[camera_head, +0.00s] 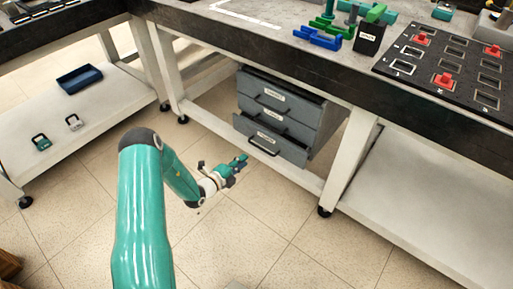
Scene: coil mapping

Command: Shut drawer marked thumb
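A grey drawer cabinet (312,125) stands under the dark-topped workbench, with three stacked drawers that have white labels and dark handles. The label writing is too small to read, so I cannot tell which drawer is marked thumb. The bottom drawer (290,153) appears pulled out a little, with a dark gap at its upper left edge. The drawers above it look close to flush. My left gripper (239,163) is in front of the cabinet, just left of and below the bottom drawer's handle, and appears apart from it. Its finger opening is too small to judge. My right gripper is out of view.
The workbench (345,88) overhangs the cabinet, with a white leg (349,165) to its right. A low shelf (95,110) at left holds a blue tray (80,79) and two padlock-like items. The tiled floor before the cabinet is clear.

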